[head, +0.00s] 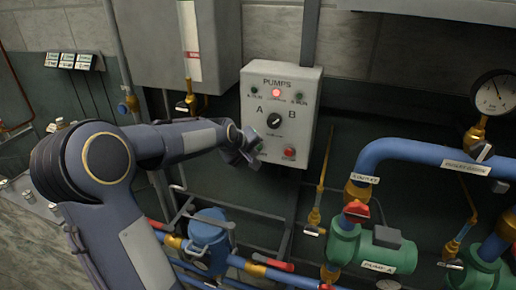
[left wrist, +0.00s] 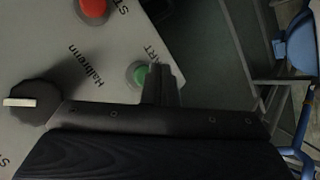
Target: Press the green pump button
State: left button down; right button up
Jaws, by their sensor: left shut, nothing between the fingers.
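The grey pump control box (head: 305,105) hangs on the wall in the head view. The green button (left wrist: 139,75) shows in the left wrist view, labelled as start. In the head view it is hidden behind my left gripper (head: 254,150). My left gripper is shut and empty at the lower left of the box face. In the left wrist view its fingertips (left wrist: 162,84) overlap the button's right edge; I cannot tell whether they touch it. My right gripper is not in view.
On the box are a red button (head: 289,153), a black A/B selector knob (head: 274,120) and a lit red lamp (head: 276,93). A blue pipe (head: 410,150), a gauge (head: 494,92) and green pump A (head: 365,250) stand at the right. A blue filter housing (head: 208,238) is below.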

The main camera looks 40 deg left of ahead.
pick_arm(q)
jog(key=shift+w, duration=0.1)
dwell(0.7)
jog(key=shift+w+a, duration=0.1)
jog(key=shift+w, duration=0.2)
jog(key=shift+w+a, duration=0.15)
jog(key=shift+w, duration=0.3)
dwell(0.8)
jog(key=shift+s, duration=0.1)
jog(key=shift+s+d+b, duration=0.25)
jog(key=shift+s+b, duration=0.2)
jog(key=shift+s, duration=0.3)
jog(key=shift+s, duration=0.1)
